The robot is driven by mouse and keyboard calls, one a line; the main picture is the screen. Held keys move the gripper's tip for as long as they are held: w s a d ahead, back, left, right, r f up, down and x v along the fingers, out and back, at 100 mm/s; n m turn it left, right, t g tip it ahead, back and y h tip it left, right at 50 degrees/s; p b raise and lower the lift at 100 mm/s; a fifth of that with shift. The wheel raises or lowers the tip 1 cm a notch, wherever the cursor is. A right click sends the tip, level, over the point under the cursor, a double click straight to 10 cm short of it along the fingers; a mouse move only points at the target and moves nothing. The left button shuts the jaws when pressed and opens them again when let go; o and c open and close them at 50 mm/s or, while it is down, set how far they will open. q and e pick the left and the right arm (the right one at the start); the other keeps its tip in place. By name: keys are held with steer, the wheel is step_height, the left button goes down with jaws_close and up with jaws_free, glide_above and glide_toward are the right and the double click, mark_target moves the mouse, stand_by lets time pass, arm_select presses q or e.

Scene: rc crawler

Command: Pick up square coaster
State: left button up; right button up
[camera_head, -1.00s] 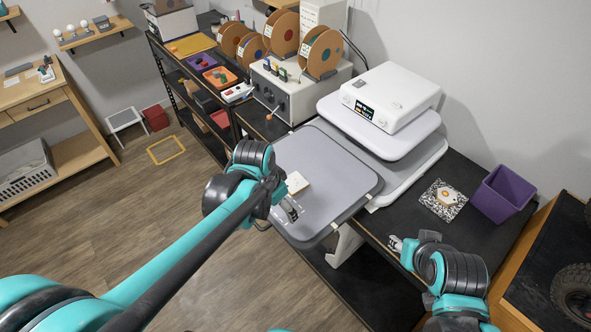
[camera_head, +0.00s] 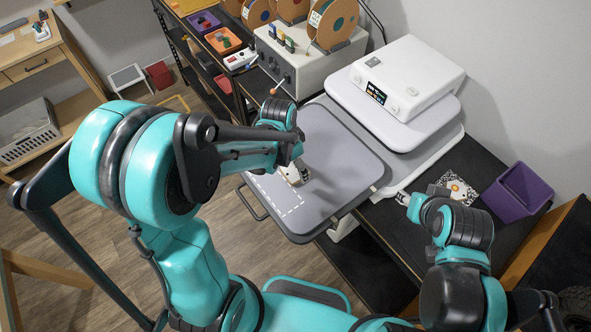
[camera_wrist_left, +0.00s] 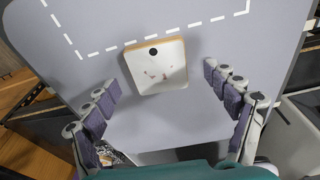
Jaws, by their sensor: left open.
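The square coaster (camera_wrist_left: 158,68) lies on the grey platen (camera_wrist_left: 200,120) in the left wrist view. It has a white face with a dark round hole near one edge, small reddish marks and a tan edge. My left gripper (camera_wrist_left: 161,76) is open, with its fingers to the left and right of the coaster and apart from it. In the head view my left gripper (camera_head: 294,174) is over the platen (camera_head: 340,165) and largely hides the coaster. My right gripper (camera_head: 404,198) is over the dark bench; its jaw opening is unclear.
A white press-like machine (camera_head: 408,82) stands behind the platen. A purple bin (camera_head: 517,193) and a speckled sheet (camera_head: 470,180) with a small light piece are on the bench at right. A dashed white outline (camera_head: 290,212) marks the platen's near left part.

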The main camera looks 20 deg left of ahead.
arm_select(q)
steer(key=shift+d+f, duration=0.15)
steer(key=shift+f, duration=0.65)
steer(key=c, duration=1.2)
steer(key=shift+r, duration=0.1)
steer(key=shift+c, duration=0.2)
